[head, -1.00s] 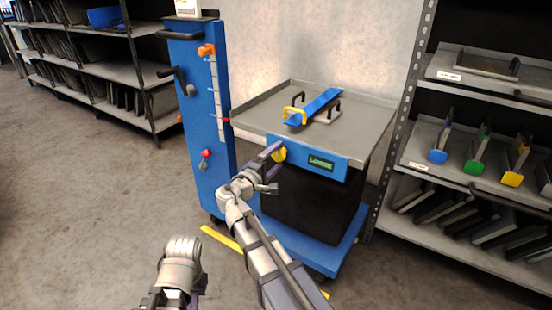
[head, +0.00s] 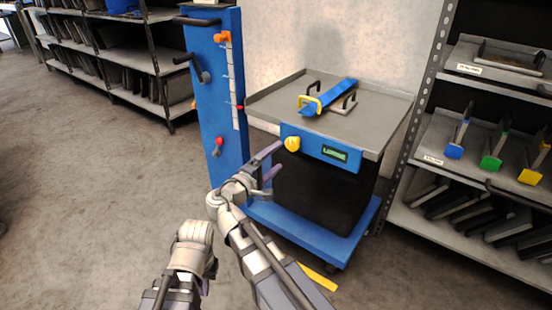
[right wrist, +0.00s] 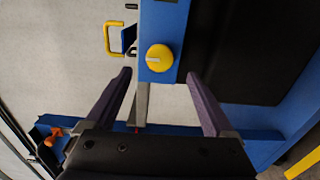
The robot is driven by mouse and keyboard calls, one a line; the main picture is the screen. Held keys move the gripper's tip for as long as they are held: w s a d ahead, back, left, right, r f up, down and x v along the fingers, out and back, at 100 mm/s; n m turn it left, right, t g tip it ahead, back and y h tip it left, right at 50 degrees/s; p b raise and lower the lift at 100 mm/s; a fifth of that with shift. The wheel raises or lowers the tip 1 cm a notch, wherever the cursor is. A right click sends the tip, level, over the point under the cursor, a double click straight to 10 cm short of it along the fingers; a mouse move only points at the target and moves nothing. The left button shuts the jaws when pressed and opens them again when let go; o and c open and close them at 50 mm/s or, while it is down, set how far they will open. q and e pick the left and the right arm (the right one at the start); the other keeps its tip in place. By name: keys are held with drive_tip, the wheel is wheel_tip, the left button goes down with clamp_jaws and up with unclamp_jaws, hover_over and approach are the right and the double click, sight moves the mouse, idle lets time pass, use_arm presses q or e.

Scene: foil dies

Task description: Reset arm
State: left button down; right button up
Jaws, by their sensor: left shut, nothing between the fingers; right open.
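My right gripper (head: 272,165) is open and empty, in front of the blue cart's front panel. It stands a little left of and below the yellow knob (head: 292,144). In the right wrist view the yellow knob (right wrist: 159,58) shows ahead, beyond the two spread fingers (right wrist: 160,88), not touched by them. My left gripper (head: 205,285) is low at the front of the head view, beside my right arm and away from the cart. Its fingers are mostly hidden behind its own wrist.
The cart's grey top (head: 270,102) carries a blue bar (head: 330,97) with a yellow handle (head: 309,105). A blue column (head: 205,110) with levers stands at its left. A shelf with coloured-handled items (head: 491,162) is at right. The floor at left is clear.

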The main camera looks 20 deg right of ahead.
drive_tip(key=s+d+f+m+g+y, duration=0.1)
drive_tip(key=s+f+m+g+y, duration=0.2)
drive_tip(key=s+f+g+y, duration=0.5)
drive_tip(key=s+d+f+m+g+y, duration=0.15)
drive_tip(key=s+f+m, duration=0.25)
drive_tip(key=f, duration=0.8)
drive_tip(key=s+a+r+n+g+y+p, duration=0.1)
drive_tip(key=s+a+r+n+y+p, duration=0.15)
drive_tip(key=s+a+p, duration=0.4)
drive_tip(key=s+a+r+n+g+y+p, duration=0.1)
drive_tip(key=s+a+r, duration=0.2)
drive_tip(key=a, duration=0.7)
wheel_tip(320, 180, up, 38)
drive_tip(key=p, duration=3.7)
drive_tip(key=shift+f, duration=0.25)
